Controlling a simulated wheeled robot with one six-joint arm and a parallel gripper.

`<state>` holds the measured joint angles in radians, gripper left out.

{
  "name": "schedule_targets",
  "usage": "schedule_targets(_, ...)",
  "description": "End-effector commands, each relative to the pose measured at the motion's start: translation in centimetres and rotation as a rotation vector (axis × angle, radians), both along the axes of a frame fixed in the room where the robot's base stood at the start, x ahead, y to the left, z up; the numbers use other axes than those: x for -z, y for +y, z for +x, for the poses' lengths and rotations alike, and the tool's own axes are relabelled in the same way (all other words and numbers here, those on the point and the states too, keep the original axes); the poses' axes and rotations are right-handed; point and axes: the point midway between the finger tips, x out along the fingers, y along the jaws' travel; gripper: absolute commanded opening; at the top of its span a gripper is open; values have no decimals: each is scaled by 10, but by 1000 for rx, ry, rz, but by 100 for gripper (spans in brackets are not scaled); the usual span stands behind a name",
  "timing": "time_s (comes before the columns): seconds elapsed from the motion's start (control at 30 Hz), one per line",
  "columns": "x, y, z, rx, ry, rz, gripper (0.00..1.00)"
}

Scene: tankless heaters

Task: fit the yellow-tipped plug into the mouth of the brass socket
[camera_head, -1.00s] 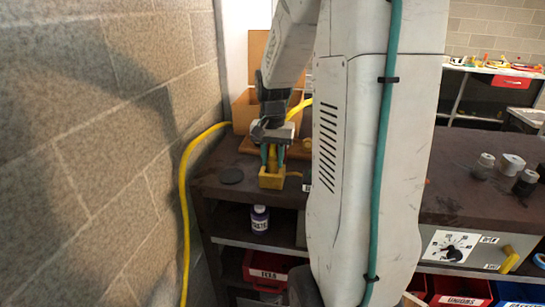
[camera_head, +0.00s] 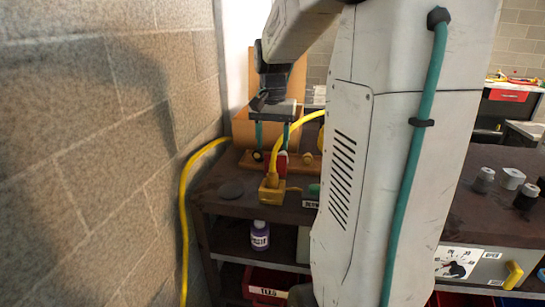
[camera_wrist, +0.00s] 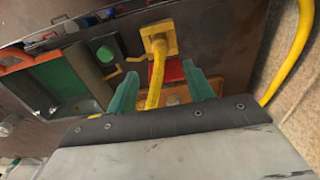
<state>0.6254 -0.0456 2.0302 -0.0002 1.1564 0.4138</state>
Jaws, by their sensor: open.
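The brass socket (camera_head: 270,193) is a small yellow block at the front edge of the dark bench; it also shows in the wrist view (camera_wrist: 170,32). The plug (camera_head: 271,180) stands upright in the socket's mouth, its tip hidden, with its yellow cord arching up and right. The plug end also shows in the wrist view (camera_wrist: 157,42). My gripper (camera_head: 271,154) is open above and behind the socket, its two teal fingers spread and empty. In the wrist view my gripper (camera_wrist: 159,72) has the cord passing between its fingers, apart from both.
The block wall (camera_head: 110,150) is close on the left, with a yellow hose (camera_head: 184,210) along it. A cardboard box (camera_head: 242,128) stands behind my gripper. A dark disc (camera_head: 231,189) lies left of the socket. A purple bottle (camera_head: 260,236) is on the shelf below.

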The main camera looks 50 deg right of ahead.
Motion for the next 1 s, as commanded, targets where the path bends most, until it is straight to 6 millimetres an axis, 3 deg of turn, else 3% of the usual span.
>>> schedule_targets(0.17,-17,3,0,-7,-2,-1,52)
schedule_targets(0.27,-23,24,-4,-64,-7,-5,52)
schedule_targets(0.37,-30,69,-16,-195,-22,-15,52)
schedule_targets(0.5,-31,148,-55,-464,-48,-32,52)
schedule_targets(0.6,-23,193,-90,-656,-66,-44,52)
schedule_targets(0.7,-11,223,-122,-819,-83,-53,52)
schedule_targets(0.83,4,244,-151,-964,-96,-60,52)
schedule_targets(1.0,12,252,-166,-1037,-102,-62,52)
